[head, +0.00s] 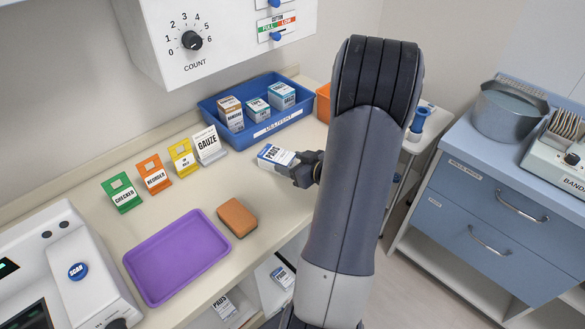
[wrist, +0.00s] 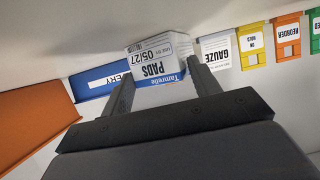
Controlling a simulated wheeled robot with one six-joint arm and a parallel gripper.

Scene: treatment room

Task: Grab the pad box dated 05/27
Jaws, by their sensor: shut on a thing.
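A white and blue pad box (head: 275,157) shows in the head view above the counter, at the tip of my arm. In the wrist view the same box (wrist: 158,60) appears upside down, with "PADS", "Tamreba" and "05/27" on its label. My gripper (head: 308,168) is shut on this box, with one finger on each side of it in the wrist view (wrist: 156,84). The box looks raised off the counter, though the gap beneath it is hard to judge. Two more boxes marked PADS, one (head: 224,304) and another (head: 282,277), sit on the shelf below; their dates are unreadable.
A blue bin (head: 262,133) with several boxes stands at the back. A GAUZE card (head: 208,144) and coloured signs stand left of it. A purple tray (head: 178,257) and a brown sponge (head: 237,217) lie on the counter. A blue drawer cabinet (head: 490,215) is at right.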

